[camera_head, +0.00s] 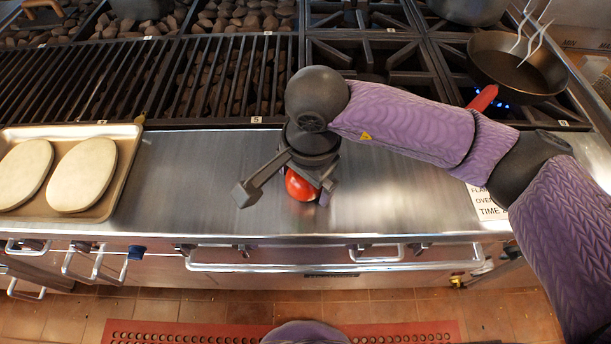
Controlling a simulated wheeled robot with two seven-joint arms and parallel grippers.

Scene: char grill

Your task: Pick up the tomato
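A red tomato (299,186) sits on the steel counter in front of the grill, near the middle of the head view. My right gripper (283,196) is right above it, pointing down, with its arm coming in from the right. One finger reaches out to the left, apart from the tomato. The other finger is at the tomato's right side; I cannot tell whether it touches. The fingers are spread apart, and the gripper body hides the tomato's top. My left gripper is not in view.
A tray (124,157) with two flat pale dough pieces stands on the counter at left. Behind are the grill grates (150,75) and burners. A pan (515,66) with a red handle is at back right. The counter (390,195) right of the tomato is clear.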

